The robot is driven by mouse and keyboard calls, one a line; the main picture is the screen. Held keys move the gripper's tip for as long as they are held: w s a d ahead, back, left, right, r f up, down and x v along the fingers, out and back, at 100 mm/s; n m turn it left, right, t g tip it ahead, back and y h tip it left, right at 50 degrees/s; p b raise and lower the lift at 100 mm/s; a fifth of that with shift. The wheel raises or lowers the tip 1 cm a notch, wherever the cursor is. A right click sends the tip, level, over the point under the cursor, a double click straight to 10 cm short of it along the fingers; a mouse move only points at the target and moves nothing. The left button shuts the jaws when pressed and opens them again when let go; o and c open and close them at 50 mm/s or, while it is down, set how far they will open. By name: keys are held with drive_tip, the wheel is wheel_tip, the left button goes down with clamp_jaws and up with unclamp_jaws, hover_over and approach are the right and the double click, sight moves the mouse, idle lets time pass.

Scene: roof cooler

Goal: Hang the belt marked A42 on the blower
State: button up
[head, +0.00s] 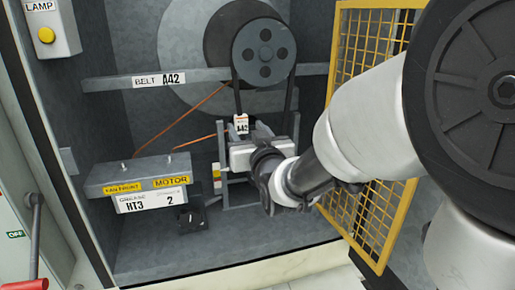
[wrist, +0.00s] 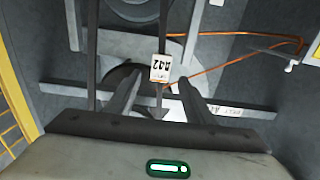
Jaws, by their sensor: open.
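The black belt (head: 236,97) runs down from the grey blower pulley (head: 265,52), one strand on each side, and appears looped over it. Its white tag marked A42 (head: 241,124) hangs on the left strand, just above my gripper (head: 255,140). In the wrist view the tag (wrist: 161,68) shows upside down, between the two fingertips of my gripper (wrist: 157,82). The fingers are spread apart and hold nothing that I can see. The lower end of the belt is hidden behind my gripper in the head view.
A grey rail (head: 115,86) with a BELT A42 label crosses the cabinet. A grey motor box (head: 140,174) is at lower left. An orange cable (head: 190,117) crosses the back.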

drive_tip(key=b+v, duration=0.6)
drive_tip(key=v, duration=0.5)
drive_tip(key=s+d+f+m+g+h, duration=0.25)
drive_tip(key=s+d+f+g, duration=0.4)
drive_tip(key=s, duration=0.35)
drive_tip(key=s+d+f+m+g+h, duration=0.1)
drive_tip(key=s+d+f+g+h, duration=0.2)
drive_tip(key=s+d+f+g, duration=0.35)
wheel_tip(320, 180, up, 13)
drive_tip(key=s+t+p, duration=0.1)
drive_tip(key=s+p, duration=0.2)
drive_tip(key=p, duration=1)
drive_tip(key=shift+f+p, duration=0.15)
drive_tip(key=shift+p, duration=0.25)
drive_tip(key=shift+d+y, duration=0.15)
drive_tip(key=shift+y, duration=0.1)
